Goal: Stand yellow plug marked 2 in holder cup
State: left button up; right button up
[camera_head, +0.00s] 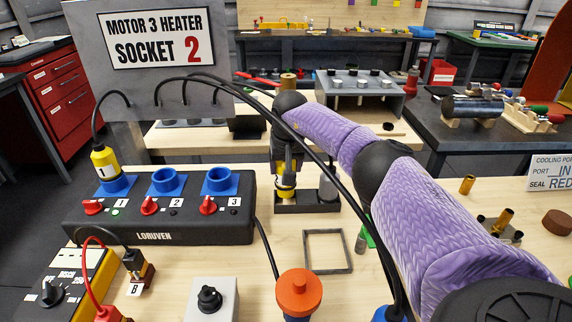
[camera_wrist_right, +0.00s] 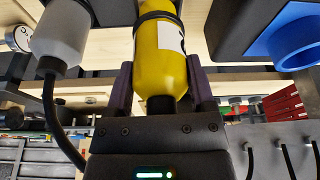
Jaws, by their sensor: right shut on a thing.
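My right gripper (camera_head: 287,165) reaches in from the right and is shut on a yellow plug (camera_head: 287,183), which also shows between the fingers in the right wrist view (camera_wrist_right: 162,60). A white label shows at the plug's side, but its number is not readable. The plug is at the left part of a low black holder (camera_head: 310,206). I cannot tell whether its lower end is inside a cup or just above. A grey-white plug (camera_head: 327,184) stands upright at the holder's right part and shows at the left of the wrist view (camera_wrist_right: 62,45). My left gripper is not in view.
The black socket box (camera_head: 160,236) is left of the holder. A yellow plug marked 1 (camera_head: 105,162) sits in its socket 1; blue sockets 2 (camera_head: 166,182) and 3 (camera_head: 219,181) are empty. Black cables arch overhead. A square frame (camera_head: 328,270) and an orange knob (camera_head: 299,291) are in front.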

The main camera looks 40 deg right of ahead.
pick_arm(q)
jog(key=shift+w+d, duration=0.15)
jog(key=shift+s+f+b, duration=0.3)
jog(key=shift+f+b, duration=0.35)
pick_arm(e)
jog(key=shift+f, duration=1.05)
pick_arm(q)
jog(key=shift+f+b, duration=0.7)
pick_arm(e)
jog(key=shift+f, duration=1.05)
jog(key=o, duration=1.3)
jog(key=shift+o, duration=0.2)
jog(key=p+v, duration=0.2)
jog(key=v, duration=0.4)
jog(key=shift+w+d+p, duration=0.1)
jog(key=shift+p, duration=0.3)
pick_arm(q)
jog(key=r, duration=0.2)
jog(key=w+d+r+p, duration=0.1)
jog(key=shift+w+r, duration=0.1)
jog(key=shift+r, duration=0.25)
pick_arm(e)
jog(key=v, duration=0.4)
